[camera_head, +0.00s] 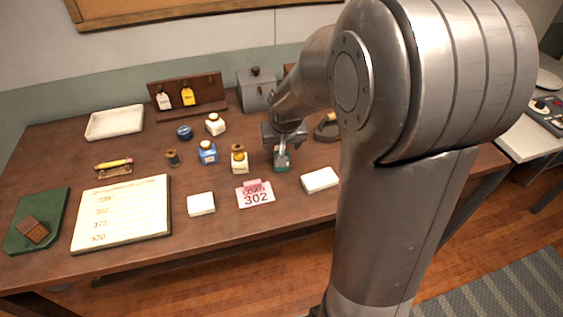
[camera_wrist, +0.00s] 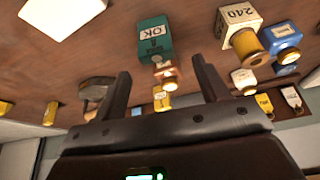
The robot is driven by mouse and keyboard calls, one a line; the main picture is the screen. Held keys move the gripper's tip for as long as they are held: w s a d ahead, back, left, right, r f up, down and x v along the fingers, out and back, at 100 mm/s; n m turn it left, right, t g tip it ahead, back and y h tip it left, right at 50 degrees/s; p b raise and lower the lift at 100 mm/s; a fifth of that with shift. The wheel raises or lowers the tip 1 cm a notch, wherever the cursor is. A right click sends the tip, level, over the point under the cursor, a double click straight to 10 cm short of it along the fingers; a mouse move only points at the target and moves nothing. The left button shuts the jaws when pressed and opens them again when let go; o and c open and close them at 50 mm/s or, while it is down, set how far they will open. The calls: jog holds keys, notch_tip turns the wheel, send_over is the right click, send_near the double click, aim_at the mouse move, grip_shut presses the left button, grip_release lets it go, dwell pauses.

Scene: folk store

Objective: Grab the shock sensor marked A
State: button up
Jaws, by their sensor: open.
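A teal block (camera_wrist: 154,38) with a white OK label and a dark mark that looks like an A shows upside down in the wrist view. A copper-coloured cap with a pale bulb (camera_wrist: 168,77) sits on its end. In the head view the teal block (camera_head: 282,164) stands on the desk, its upper part hidden by my gripper (camera_head: 284,138). In the wrist view my gripper (camera_wrist: 161,70) is open and empty. Its fingers appear to either side of the block's capped end, with the block beyond the tips; I see no contact.
A cream block marked 240 with a gold spool (camera_wrist: 250,46) stands close beside the teal block, with a blue bottle (camera_head: 207,153) farther left. A pink 302 card (camera_head: 255,194) and white blocks (camera_head: 201,203) lie in front.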

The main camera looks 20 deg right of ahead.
jog(key=shift+s+x, duration=0.15)
jog(key=shift+x, duration=1.3)
jog(key=shift+s+x, duration=0.15)
jog(key=shift+x, duration=1.35)
jog(key=shift+d, duration=0.15)
jog(key=shift+c, duration=0.6)
jog(key=c, duration=1)
jog(key=shift+o, duration=0.2)
